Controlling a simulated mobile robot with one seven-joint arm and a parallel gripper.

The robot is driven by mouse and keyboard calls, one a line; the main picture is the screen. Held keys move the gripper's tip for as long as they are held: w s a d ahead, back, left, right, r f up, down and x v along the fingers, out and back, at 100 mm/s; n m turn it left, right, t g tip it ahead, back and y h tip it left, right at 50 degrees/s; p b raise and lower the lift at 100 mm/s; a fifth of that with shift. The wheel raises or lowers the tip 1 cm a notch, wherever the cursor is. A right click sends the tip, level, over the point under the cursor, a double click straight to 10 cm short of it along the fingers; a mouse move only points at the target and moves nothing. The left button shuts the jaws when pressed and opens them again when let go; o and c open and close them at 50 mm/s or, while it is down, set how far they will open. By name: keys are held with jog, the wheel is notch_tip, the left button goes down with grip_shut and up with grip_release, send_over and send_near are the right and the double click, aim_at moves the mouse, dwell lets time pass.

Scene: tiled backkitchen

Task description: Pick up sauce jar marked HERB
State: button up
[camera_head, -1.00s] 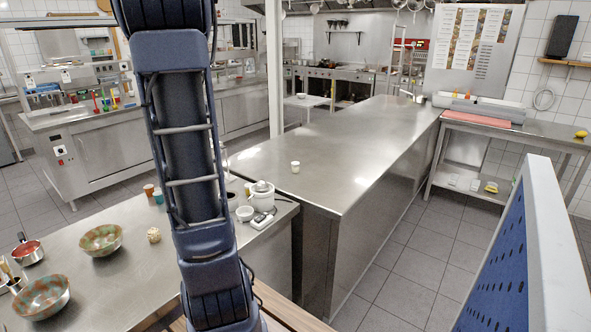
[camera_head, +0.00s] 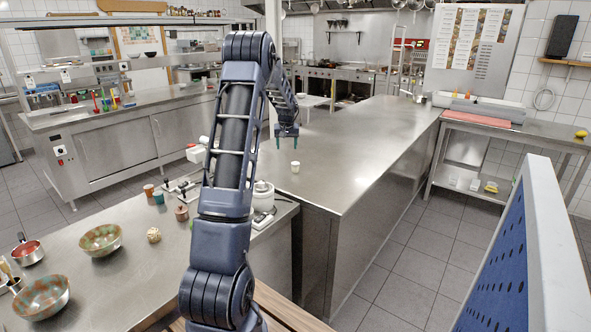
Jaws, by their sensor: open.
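A small whitish jar (camera_head: 295,167) stands upright on the long steel counter (camera_head: 345,140), near its left edge. Any marking on it is too small to read. My gripper (camera_head: 287,143) hangs from the folded arm, fingers pointing down, just above and slightly left of the jar in the picture. Its fingers are apart with nothing between them. They are not touching the jar, as far as this view shows.
The nearer left counter (camera_head: 115,275) holds patterned bowls (camera_head: 100,239), a red pot (camera_head: 28,252), small cups (camera_head: 149,190) and a white cooker (camera_head: 263,194) partly behind my arm. A blue perforated panel (camera_head: 500,265) stands at right. The counter around the jar is clear.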

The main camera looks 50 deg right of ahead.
aim_at(295, 163)
jog(key=d+f, duration=0.2)
jog(key=f, duration=0.2)
jog(key=d+f, duration=0.2)
jog(key=f, duration=0.2)
jog(key=d+f, duration=0.2)
jog(key=f, duration=0.2)
jog(key=shift+s+f, duration=0.3)
jog(key=shift+f, duration=0.1)
jog(key=shift+c, duration=0.2)
jog(key=c, duration=1)
